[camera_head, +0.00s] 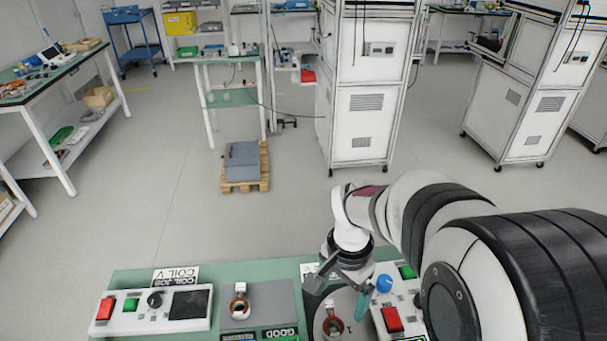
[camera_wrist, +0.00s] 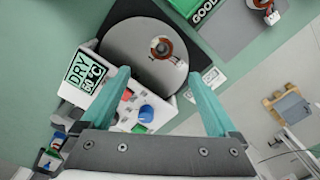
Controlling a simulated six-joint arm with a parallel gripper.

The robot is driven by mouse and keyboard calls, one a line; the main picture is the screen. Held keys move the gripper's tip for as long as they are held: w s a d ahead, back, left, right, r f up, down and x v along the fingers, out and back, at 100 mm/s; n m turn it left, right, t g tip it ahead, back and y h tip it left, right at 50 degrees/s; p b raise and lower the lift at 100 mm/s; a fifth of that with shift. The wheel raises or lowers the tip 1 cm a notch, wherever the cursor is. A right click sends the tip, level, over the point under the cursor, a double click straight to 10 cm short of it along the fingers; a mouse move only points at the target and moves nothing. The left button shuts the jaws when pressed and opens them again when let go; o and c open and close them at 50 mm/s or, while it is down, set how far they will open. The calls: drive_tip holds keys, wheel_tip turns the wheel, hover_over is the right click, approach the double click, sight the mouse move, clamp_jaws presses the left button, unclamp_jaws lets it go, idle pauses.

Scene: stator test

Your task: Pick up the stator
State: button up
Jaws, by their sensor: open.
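One stator, a copper-coloured ring with a white part, lies on the round grey disc at the front (camera_head: 333,325); it also shows in the wrist view (camera_wrist: 161,47). A second similar stator (camera_head: 240,303) lies on the grey pad to the left, and shows at the top right of the wrist view (camera_wrist: 268,8).
A control box with red and green buttons and a blue knob (camera_head: 384,284) stands right of the disc. Another control box (camera_head: 155,311) stands at the left. A "DRY 60°C" sign (camera_wrist: 85,72) is beside the disc. Open floor lies beyond the green bench.

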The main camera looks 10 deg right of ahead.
sight(333, 330)
drive_tip(key=f, duration=1.3)
drive_tip(key=shift+a, duration=0.3)
clamp_jaws()
